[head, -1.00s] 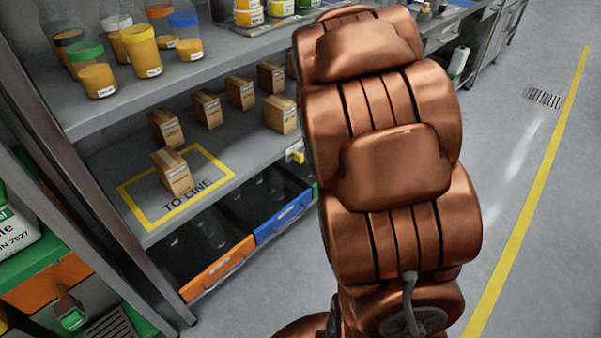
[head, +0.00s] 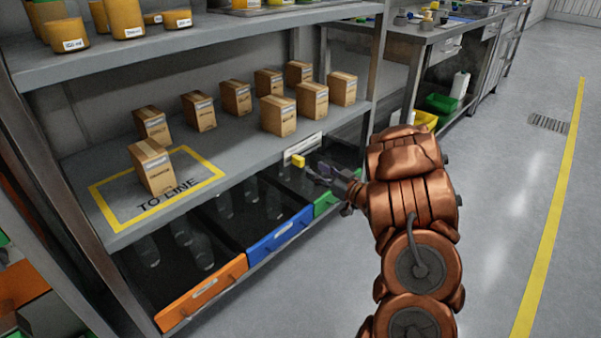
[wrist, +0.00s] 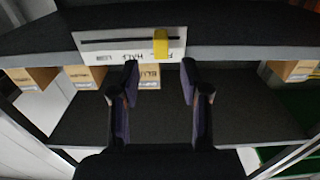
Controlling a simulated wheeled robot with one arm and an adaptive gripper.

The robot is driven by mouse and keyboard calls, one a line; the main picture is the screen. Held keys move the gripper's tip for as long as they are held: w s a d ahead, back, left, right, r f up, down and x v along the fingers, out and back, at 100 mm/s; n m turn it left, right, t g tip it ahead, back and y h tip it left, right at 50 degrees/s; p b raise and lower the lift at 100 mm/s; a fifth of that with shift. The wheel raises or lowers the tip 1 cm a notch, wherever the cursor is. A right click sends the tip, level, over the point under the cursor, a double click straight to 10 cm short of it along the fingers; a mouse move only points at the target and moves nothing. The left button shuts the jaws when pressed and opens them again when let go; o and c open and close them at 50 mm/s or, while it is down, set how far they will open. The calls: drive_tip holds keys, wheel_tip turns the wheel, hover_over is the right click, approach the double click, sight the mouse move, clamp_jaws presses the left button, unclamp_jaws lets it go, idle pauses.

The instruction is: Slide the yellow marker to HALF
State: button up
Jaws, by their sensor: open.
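The yellow marker (head: 299,160) sits on a pale label strip (head: 312,144) at the shelf's front edge. The lettering looks upside down there; HALF and LOW read to the left of the marker, which partly covers a word starting with F. My gripper (head: 322,174) is just right of and below the marker in the head view. In the wrist view my gripper (wrist: 159,76) is open and empty, its fingers apart, with the marker beyond the gap.
Several small cardboard boxes (head: 278,115) stand on the shelf (head: 228,150). One box (head: 152,168) stands in the yellow TO LINE outline. Orange (head: 205,293), blue (head: 280,235) and green (head: 325,204) bin fronts are below. The floor (head: 490,210) to the right is clear.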

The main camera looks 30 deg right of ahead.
sight(303, 164)
drive_tip(key=shift+w+a+f, duration=0.15)
drive_tip(key=shift+w+a, duration=0.1)
drive_tip(key=shift+w, duration=0.25)
drive_tip(key=shift+b+x, duration=1.2)
drive_tip(key=shift+x, duration=2.05)
drive_tip(key=shift+c, duration=0.4)
clamp_jaws()
